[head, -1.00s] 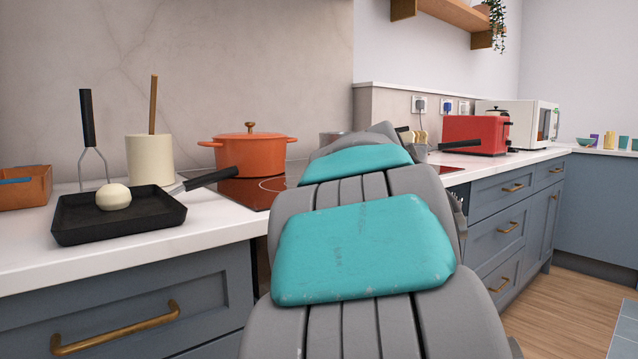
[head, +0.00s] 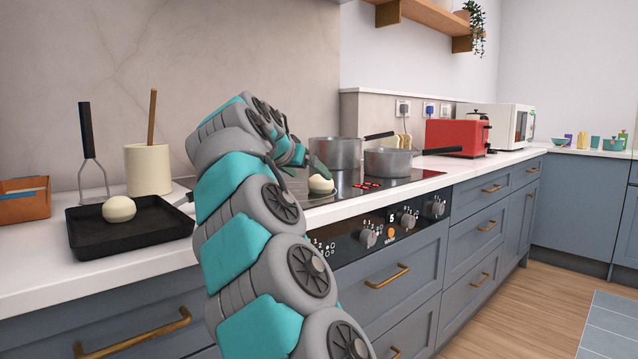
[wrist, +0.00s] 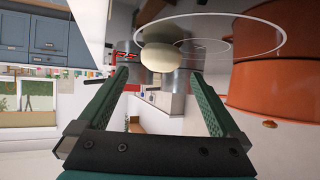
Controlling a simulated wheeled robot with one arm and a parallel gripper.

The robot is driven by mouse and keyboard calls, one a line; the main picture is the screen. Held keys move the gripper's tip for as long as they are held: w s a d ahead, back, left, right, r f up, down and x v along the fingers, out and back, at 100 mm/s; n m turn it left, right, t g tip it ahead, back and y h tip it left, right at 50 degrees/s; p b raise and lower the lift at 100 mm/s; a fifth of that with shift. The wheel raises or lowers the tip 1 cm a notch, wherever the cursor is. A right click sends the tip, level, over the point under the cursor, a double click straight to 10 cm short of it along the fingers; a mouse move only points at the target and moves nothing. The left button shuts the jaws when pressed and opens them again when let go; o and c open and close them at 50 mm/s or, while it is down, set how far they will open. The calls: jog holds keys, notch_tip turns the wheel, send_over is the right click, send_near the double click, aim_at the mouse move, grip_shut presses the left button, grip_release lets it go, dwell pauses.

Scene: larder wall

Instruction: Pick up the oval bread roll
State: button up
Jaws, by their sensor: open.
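A pale, rounded bread roll (head: 321,184) sits at the front of the hob, close to the tips of my gripper (head: 300,168). In the wrist view the roll (wrist: 162,56) shows just beyond and between the fingertips. My gripper (wrist: 160,76) is open, with nothing between its green fingers, and I see no contact with the roll. A second pale, rounded roll (head: 119,208) lies in the black tray (head: 160,238) at the left. Both look slightly flattened.
Two steel pots (head: 388,162) stand on the hob (head: 375,187) just behind and right of the roll. An orange pot (wrist: 275,75) is close to my gripper in the wrist view. A cream utensil pot (head: 148,170) and a masher (head: 88,150) stand behind the tray.

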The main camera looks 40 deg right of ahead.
aim_at(317, 181)
jog(key=shift+p+x, duration=0.4)
jog(key=shift+x, duration=3.5)
jog(key=shift+w, duration=0.1)
jog(key=shift+c, duration=0.2)
jog(key=c, duration=1)
